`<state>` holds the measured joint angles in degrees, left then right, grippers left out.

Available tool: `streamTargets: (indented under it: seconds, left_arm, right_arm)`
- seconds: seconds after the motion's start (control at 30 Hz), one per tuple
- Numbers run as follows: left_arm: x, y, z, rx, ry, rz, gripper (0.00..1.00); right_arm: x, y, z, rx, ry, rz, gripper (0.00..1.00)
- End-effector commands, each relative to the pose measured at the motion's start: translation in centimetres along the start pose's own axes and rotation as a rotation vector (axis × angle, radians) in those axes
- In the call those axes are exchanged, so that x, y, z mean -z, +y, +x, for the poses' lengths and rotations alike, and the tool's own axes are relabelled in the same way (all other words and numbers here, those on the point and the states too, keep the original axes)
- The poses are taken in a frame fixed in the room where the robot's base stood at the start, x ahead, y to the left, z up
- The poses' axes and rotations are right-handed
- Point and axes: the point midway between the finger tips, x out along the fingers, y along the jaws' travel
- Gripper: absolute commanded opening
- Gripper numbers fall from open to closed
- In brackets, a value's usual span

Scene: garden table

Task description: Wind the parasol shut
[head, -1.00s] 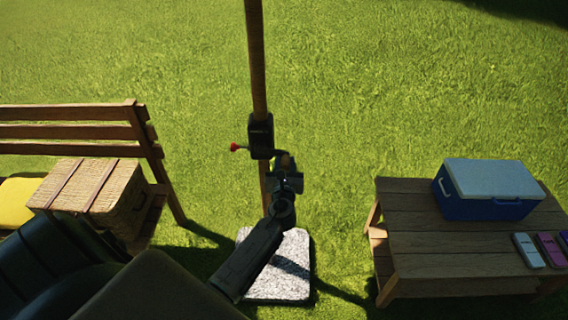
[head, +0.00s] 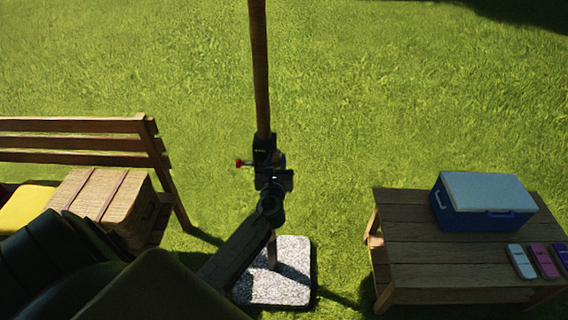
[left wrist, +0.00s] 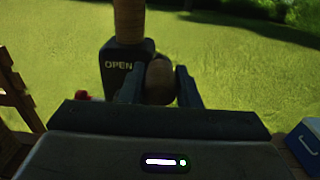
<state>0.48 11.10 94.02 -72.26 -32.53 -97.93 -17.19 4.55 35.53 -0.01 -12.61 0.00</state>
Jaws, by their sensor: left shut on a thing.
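The parasol's wooden pole (head: 260,70) stands upright in the head view; its canopy is out of view. A black crank housing (head: 264,146) sits on the pole. In the left wrist view this housing (left wrist: 114,68) bears the word OPEN. A red knob (head: 241,163) sticks out on its left side. My left gripper (head: 275,172) is just below and in front of the housing. In the left wrist view its fingers (left wrist: 159,86) are shut on a round brown crank knob (left wrist: 159,72). The crank arm is mostly hidden. My right gripper is not in view.
A speckled stone base (head: 270,290) holds the pole on the grass. A wooden bench (head: 75,142) with a wicker hamper (head: 95,200) and yellow cushion (head: 25,208) is left. A low wooden table (head: 420,250) with a blue cooler (head: 470,212) and several small coloured items is right.

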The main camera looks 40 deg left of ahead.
Motion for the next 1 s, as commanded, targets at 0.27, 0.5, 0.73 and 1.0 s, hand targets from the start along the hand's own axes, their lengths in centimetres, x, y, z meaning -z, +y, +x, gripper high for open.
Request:
streamTargets:
  seconds: [0.27,0.5,0.73,1.0]
  left_arm:
    - [-0.9,3.4,-0.1,-0.001,0.005,0.004,0.08]
    - [-0.7,6.3,-0.2,-0.002,0.009,0.006,0.08]
    - [0.5,9.0,-0.2,-0.001,0.010,0.006,0.08]
    - [2.7,11.3,-0.2,0.000,0.010,0.003,0.08]
  right_arm:
    - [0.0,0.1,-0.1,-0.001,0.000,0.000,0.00]
    - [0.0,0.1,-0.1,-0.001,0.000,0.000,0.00]
    - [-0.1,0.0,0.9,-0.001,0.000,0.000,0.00]
    - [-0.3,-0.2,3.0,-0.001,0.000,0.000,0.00]
